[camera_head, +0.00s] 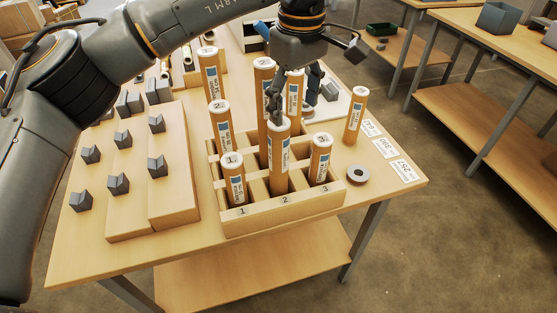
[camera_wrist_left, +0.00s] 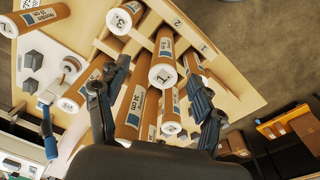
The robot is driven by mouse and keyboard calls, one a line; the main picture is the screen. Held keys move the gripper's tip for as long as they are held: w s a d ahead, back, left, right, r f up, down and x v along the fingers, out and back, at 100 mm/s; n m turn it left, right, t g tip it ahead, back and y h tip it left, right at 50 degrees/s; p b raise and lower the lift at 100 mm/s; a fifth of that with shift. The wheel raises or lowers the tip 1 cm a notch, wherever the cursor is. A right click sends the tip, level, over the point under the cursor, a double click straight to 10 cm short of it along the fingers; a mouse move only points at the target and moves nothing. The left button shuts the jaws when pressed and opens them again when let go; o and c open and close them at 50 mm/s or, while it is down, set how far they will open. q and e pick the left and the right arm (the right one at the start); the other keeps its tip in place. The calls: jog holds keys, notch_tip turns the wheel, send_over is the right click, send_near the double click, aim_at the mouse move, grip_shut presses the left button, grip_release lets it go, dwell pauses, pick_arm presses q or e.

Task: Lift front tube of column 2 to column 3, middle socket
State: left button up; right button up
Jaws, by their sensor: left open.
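The wooden rack (camera_head: 285,207) has front labels 1, 2 and 3. The front tube of column 2 (camera_head: 279,160) stands upright in it, orange-brown with a white cap, above its front neighbours. The front tubes of column 1 (camera_head: 235,180) and column 3 (camera_head: 320,160) flank it. Taller tubes (camera_head: 264,85) stand behind. My left gripper (camera_head: 293,100) is open over the rack, fingers pointing down, behind the front tube's cap. In the left wrist view its fingers (camera_wrist_left: 155,108) are spread, with tubes between and beyond them. The column 3 middle socket is hard to make out. My right gripper is not in view.
A loose tube (camera_head: 355,115) stands right of the rack. Wooden steps with grey holders (camera_head: 157,165) stand left. The table's front right corner is clear.

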aim_at(281, 132)
pick_arm(q)
jog(key=shift+w+a+r+y, duration=0.3)
jog(key=shift+a+r, duration=0.05)
jog(key=shift+a, duration=0.3)
jog(key=shift+a+f, duration=0.15)
jog(key=shift+f, duration=0.2)
jog(key=f, duration=0.2)
jog(key=f+p, duration=0.1)
jog(key=f, duration=0.2)
jog(key=f+p, duration=0.1)
jog(key=f, duration=0.1)
jog(key=shift+w+a+f, duration=0.25)
jog(key=shift+w+a, duration=0.05)
jog(key=shift+w, duration=0.05)
jog(key=shift+f+p, duration=0.2)
jog(key=shift+p, duration=0.1)
jog(key=f, duration=0.1)
jog(key=f+p, duration=0.1)
jog(key=a+f+p, duration=0.1)
jog(key=f, duration=0.1)
jog(key=shift+w+f, duration=0.1)
jog(key=shift+w, duration=0.2)
jog(key=shift+f, duration=0.3)
jog(key=shift+d, duration=0.1)
grip_shut()
